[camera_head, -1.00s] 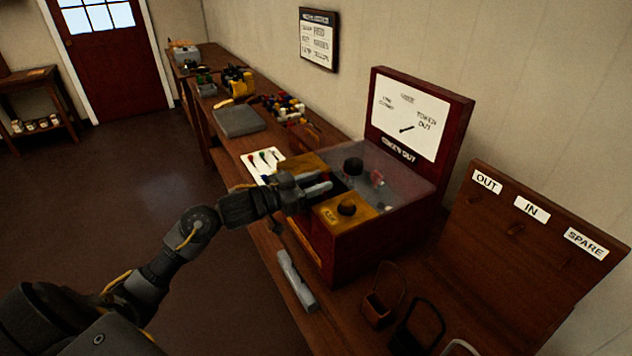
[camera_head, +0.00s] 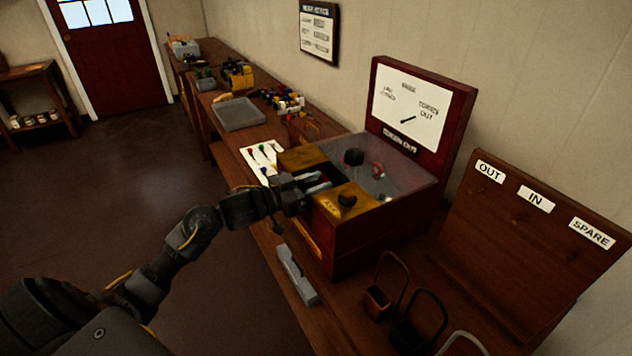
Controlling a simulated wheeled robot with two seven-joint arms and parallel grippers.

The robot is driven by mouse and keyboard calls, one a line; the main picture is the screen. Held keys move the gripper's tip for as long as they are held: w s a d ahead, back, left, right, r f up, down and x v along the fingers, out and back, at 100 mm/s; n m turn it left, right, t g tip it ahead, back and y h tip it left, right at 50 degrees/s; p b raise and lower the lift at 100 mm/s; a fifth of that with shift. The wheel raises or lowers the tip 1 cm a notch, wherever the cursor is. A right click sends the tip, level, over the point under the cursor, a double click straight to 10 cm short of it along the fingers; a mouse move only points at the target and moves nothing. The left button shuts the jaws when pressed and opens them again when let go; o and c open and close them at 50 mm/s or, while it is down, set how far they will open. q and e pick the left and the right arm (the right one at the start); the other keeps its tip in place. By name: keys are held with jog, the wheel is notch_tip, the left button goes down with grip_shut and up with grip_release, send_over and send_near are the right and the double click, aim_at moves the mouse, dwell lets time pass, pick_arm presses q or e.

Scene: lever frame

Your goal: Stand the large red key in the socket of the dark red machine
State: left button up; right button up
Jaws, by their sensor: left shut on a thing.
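The dark red machine (camera_head: 350,255) stands on the bench at centre right, with two yellow-brass blocks at its front and a clear cover over its top. My left gripper (camera_head: 324,184) reaches in from the left at the gap between the blocks. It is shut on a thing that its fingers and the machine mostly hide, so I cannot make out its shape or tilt. I cannot clearly pick out the large red key or the socket. My right gripper is not in view.
A grey bar (camera_head: 297,275) lies on the bench in front of the machine. A white card with small coloured pieces (camera_head: 252,152) and a grey tray (camera_head: 240,115) lie behind.

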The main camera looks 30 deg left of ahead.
pick_arm(q)
jog(key=shift+f+b, duration=0.5)
jog(key=shift+f, duration=0.45)
jog(key=o, duration=1.1)
jog(key=p+v, duration=0.3)
jog(key=v, duration=0.4)
